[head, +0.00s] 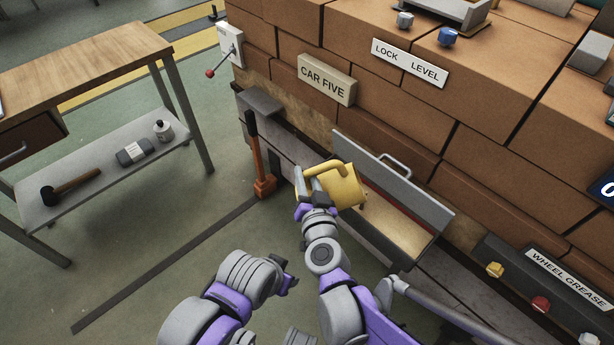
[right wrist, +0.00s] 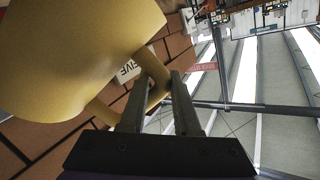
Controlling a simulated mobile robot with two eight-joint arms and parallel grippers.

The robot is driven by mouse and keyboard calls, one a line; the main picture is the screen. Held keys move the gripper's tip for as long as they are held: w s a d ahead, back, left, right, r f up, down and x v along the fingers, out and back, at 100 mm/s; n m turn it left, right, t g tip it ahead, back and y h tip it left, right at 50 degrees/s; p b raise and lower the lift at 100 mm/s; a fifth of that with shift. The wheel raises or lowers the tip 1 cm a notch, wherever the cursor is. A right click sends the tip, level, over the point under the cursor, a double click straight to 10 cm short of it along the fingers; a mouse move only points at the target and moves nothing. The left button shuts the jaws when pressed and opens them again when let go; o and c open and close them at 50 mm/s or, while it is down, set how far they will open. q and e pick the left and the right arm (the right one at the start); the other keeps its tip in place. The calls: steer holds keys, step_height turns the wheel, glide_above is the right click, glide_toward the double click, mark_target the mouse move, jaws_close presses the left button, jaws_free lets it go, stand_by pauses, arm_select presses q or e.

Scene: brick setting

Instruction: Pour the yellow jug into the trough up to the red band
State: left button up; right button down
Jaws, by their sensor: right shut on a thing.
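The yellow jug (head: 343,186) is held at the left end of the grey trough (head: 404,262), just over its edge. My right gripper (head: 312,184) is shut on the jug's handle; the handle also shows between the fingers in the right wrist view (right wrist: 158,92). The jug looks tilted toward the trough, but its mouth is hidden and no stream shows. A pale tan surface (head: 398,226) lies inside the trough. Part of a red band (head: 375,190) shows along its back wall, above that surface. My left gripper (head: 289,273) is low and apart from the jug; its fingers are unclear.
The trough's grey lid (head: 395,178) stands raised behind it against the brick wall. An orange-based tool with a dark handle (head: 263,187) stands left of the jug. A workbench (head: 85,62) is at the left, with floor between.

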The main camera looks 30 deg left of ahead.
arm_select(q)
steer(key=shift+w+d+r+p, duration=0.2)
steer(key=shift+d+r+p, duration=0.25)
steer(key=shift+d, duration=0.25)
arm_select(e)
steer(key=shift+w+d+r+m, duration=0.2)
steer(key=shift+d+r+m, duration=0.15)
steer(key=shift+r, duration=0.25)
